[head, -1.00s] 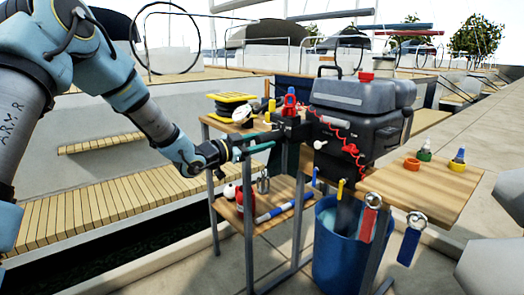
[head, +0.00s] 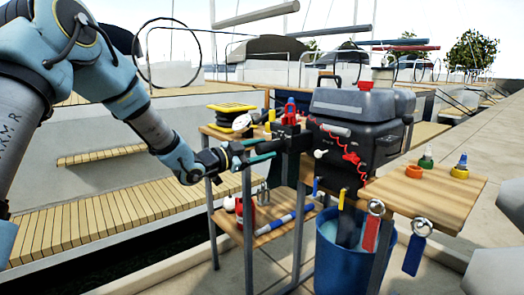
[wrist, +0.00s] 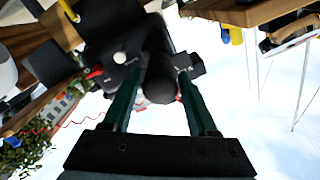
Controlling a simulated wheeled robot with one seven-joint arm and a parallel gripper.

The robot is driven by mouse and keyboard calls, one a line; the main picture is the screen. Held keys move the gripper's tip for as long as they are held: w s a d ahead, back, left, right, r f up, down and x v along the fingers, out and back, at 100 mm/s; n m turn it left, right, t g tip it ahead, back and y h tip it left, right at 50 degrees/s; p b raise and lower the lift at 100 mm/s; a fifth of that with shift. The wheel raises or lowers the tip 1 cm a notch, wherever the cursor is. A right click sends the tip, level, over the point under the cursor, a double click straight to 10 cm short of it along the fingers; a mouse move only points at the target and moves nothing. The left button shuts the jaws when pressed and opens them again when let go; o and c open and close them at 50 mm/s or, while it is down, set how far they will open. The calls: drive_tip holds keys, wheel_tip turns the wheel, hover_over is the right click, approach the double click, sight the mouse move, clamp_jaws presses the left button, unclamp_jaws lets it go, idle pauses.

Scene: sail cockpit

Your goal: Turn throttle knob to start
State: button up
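The dark outboard motor (head: 352,140) with a grey cowl stands clamped at the workbench in the head view. Its black tiller arm (head: 288,141) sticks out left toward my gripper. My gripper (head: 268,151) has teal fingers and is at the tiller's free end. In the wrist view, the round dark throttle knob (wrist: 160,86) sits between the two green fingers of my gripper (wrist: 160,73). The fingers are apart, one on each side of the knob, and whether they touch it is unclear. Any start marking on the knob is not readable.
A red coiled cord (head: 352,158) hangs on the motor's front. A wooden side shelf (head: 440,197) holds small bottles and an orange ring. A blue bucket (head: 335,262) stands below the motor. A yellow reel (head: 232,117) and a lower shelf with tools are near my gripper.

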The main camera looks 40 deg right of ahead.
drive_tip(key=shift+o, duration=1.2)
drive_tip(key=shift+a, duration=0.1)
drive_tip(key=a, duration=1)
drive_tip(key=shift+w+a, duration=0.35)
drive_tip(key=shift+w, duration=0.1)
